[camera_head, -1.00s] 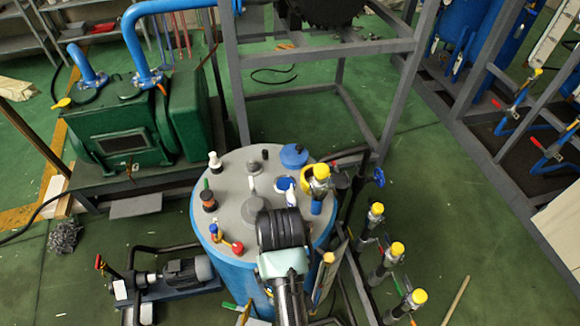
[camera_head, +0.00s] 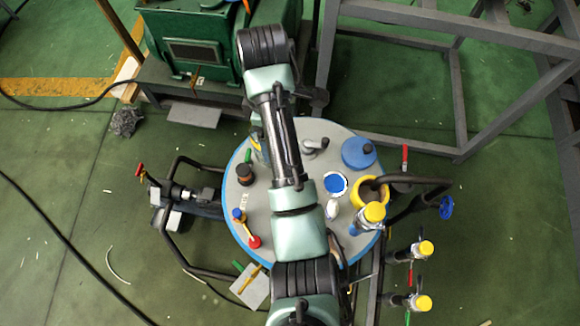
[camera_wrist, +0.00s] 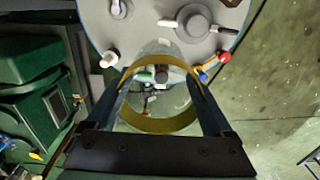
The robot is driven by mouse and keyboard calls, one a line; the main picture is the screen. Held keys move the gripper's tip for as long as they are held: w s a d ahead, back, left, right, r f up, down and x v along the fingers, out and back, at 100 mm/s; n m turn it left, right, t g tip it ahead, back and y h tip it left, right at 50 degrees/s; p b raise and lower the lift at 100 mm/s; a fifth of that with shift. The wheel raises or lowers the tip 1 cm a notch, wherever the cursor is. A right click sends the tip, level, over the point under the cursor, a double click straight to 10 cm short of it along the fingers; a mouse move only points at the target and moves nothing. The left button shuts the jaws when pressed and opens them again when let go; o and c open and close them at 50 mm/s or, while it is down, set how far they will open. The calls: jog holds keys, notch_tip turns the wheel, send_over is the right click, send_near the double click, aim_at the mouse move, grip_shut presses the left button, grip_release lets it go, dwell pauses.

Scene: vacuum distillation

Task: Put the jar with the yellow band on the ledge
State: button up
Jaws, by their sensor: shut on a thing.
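The clear jar with the yellow band (camera_wrist: 158,124) is in the middle of the wrist view, with its round opening facing the camera. My gripper (camera_wrist: 160,78) is shut on it, one finger on each side. Parts of the tank top (camera_wrist: 150,27) show beyond it, some of them through the glass. In the head view my arm crosses over the tank and hides most of the gripper and jar. A small yellow and pale patch beside the arm may be the jar. I cannot tell which surface is the ledge.
A green machine (camera_head: 190,50) stands behind; a grey frame (camera_head: 440,20) is behind right. Open floor lies left.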

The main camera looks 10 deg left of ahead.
jog(key=shift+s+f+b, duration=0.1)
jog(key=shift+f+b, duration=2.5)
jog(key=shift+f, duration=5.9)
jog(key=shift+f, duration=0.1)
jog(key=o, duration=1.2)
jog(key=shift+o, duration=0.2)
notch_tip(320, 180, up, 11)
jog(key=shift+r+p, duration=0.15)
jog(key=shift+p, duration=0.15)
jog(key=shift+r+p, duration=0.5)
jog(key=shift+p, duration=0.05)
